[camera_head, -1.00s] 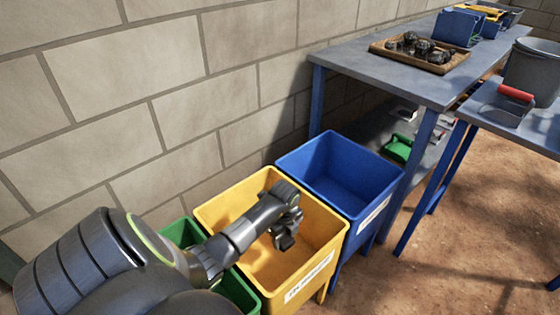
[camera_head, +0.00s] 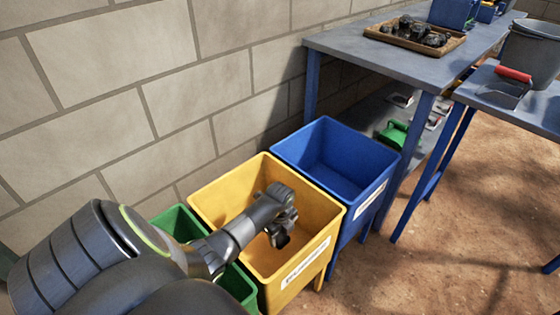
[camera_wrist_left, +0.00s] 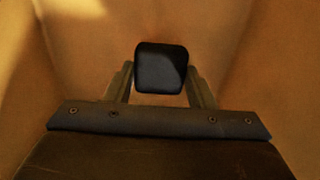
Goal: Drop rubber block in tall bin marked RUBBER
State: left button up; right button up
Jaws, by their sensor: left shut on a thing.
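My left gripper (camera_head: 280,236) hangs inside the mouth of the yellow bin (camera_head: 222,188). In the left wrist view its two fingers are shut on a black rubber block (camera_wrist_left: 161,70), with yellow-orange bin walls (camera_wrist_left: 265,60) around it. In the head view the block cannot be told apart from the dark gripper. The yellow bin has a white label (camera_head: 305,264) on its front, too blurred to read. A blue bin (camera_head: 330,165) stands to its right and a green bin (camera_head: 178,222) to its left. My right gripper is not in view.
A block wall (camera_head: 130,100) runs behind the bins. A blue-legged table (camera_head: 350,45) with a wooden tray (camera_head: 455,46) of dark lumps stands at the right. A second table holds a grey bucket (camera_head: 530,55) and a red-handled tool (camera_head: 513,75). Bare ground is clear at front right.

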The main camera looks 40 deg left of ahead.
aim_at(280, 237)
pick_arm(q)
jog(key=shift+f, duration=0.3)
jog(key=o, duration=1.1)
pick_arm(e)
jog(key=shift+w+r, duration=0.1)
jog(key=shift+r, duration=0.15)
pick_arm(q)
jog(key=shift+r, duration=0.15)
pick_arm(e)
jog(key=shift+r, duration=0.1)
pick_arm(q)
jog(key=shift+r, duration=0.3)
notch_tip(280, 237, up, 12)
jog(key=p, duration=0.4)
jog(key=shift+r, duration=0.2)
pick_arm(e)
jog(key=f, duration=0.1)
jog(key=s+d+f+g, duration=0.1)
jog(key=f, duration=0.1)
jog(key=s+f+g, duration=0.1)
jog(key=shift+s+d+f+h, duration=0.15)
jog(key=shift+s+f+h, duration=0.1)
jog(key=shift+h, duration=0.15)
pick_arm(q)
jog(key=shift+r, duration=0.1)
